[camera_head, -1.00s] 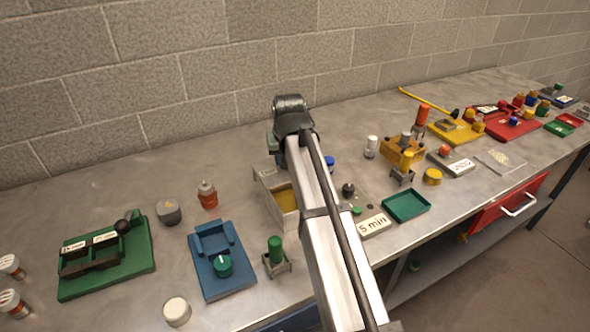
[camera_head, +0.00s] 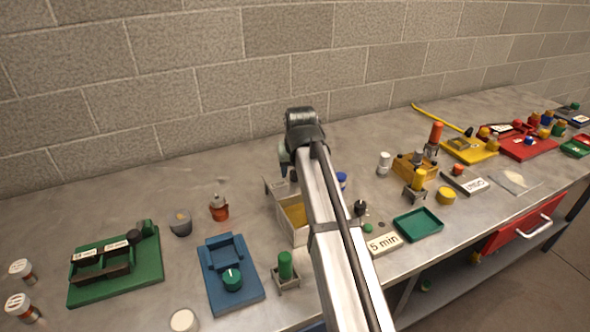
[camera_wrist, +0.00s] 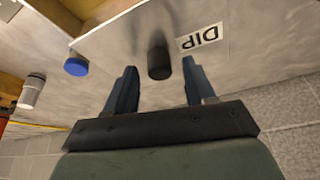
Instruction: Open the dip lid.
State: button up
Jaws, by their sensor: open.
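In the wrist view, a pale grey panel with a white DIP label (camera_wrist: 199,38) carries a dark cylindrical knob (camera_wrist: 159,62). My gripper (camera_wrist: 159,72) is open, with one blue-grey finger on each side of the knob and visible gaps to both. I cannot tell how deep the fingertips are relative to the knob. In the head view, a pale box with a yellow inside (camera_head: 296,213) stands beneath my arm. My arm hides part of this box and most of the gripper there.
A blue cap (camera_wrist: 76,66) and a grey-white bottle (camera_wrist: 33,91) are beside the panel in the wrist view. In the head view, a blue fixture (camera_head: 232,300) and green post (camera_head: 285,265) stand left; a 5 min block (camera_head: 383,244) and green tray (camera_head: 418,226) stand right. A block wall is behind.

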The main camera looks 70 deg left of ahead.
jog(key=v, duration=1.3)
jog(key=shift+r, duration=0.2)
